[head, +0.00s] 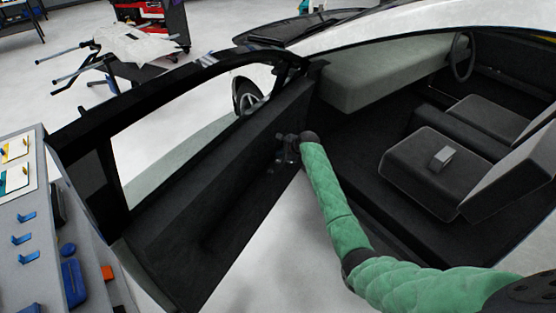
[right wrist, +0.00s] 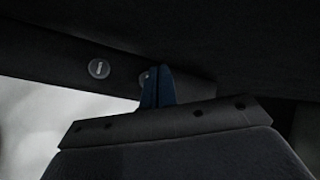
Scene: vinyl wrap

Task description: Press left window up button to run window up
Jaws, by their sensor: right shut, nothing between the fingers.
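The car's open door (head: 200,195) stretches across the left half of the head view, with a dark inner panel and an open-looking window frame (head: 185,85); I cannot tell whether any glass stands in it. My right gripper (head: 280,147) is at the door's inner panel near the hinge end. In the right wrist view its blue fingers (right wrist: 157,86) are shut and empty. A round button (right wrist: 98,68) with a pale mark sits on the dark panel left of the fingers. A second round button (right wrist: 146,77) is partly hidden behind the fingertips; I cannot tell whether they touch it. My left gripper is not in view.
The car's seat (head: 430,165) and steering wheel (head: 462,55) are at the right. A grey tool panel (head: 40,230) with blue hooks stands close at the left. A work stand (head: 125,50) and red tool cart (head: 150,15) are at the back on open floor.

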